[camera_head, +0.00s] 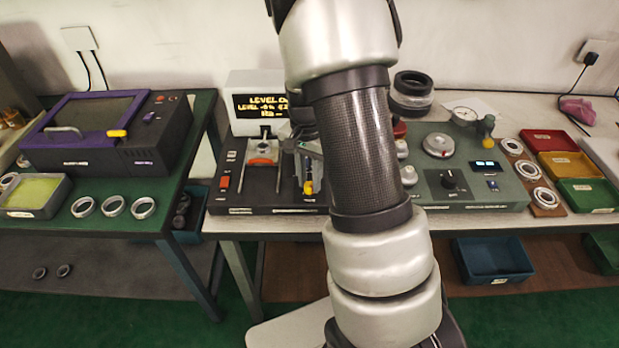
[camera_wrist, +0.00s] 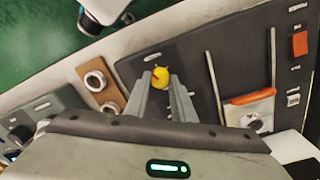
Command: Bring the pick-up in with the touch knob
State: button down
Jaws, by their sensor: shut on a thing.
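My gripper (camera_wrist: 164,84) reaches down over the black test unit (camera_head: 268,203) and is shut on a small yellow knob (camera_wrist: 160,76), which shows between its fingertips. In the head view the yellow knob (camera_head: 308,187) sits at the right part of the unit, with the gripper just above it and partly hidden by my arm. A silver block with an orange bar (camera_head: 263,160) stands left of the knob; it also shows in the wrist view (camera_wrist: 250,97). I cannot tell which part is the pick-up.
A display with yellow text (camera_head: 261,104) stands behind the unit. A red switch (camera_head: 224,182) is at its front left. A green instrument panel (camera_head: 470,178) is to the right, with rings on a brown board (camera_head: 545,212) beyond. A purple-framed machine (camera_head: 100,130) stands on the left table.

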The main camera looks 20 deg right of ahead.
aim_at(307, 183)
jog(key=c, duration=1.5)
grip_release()
jog(key=shift+r, duration=0.1)
jog(key=r, duration=0.5)
jog(key=r+p, duration=0.1)
jog(key=r, duration=0.5)
jog(key=r+p, duration=0.1)
jog(key=r, duration=0.5)
jog(key=shift+w+a+r, duration=0.15)
jog(key=shift+w+a, duration=0.05)
jog(key=shift+w, duration=0.05)
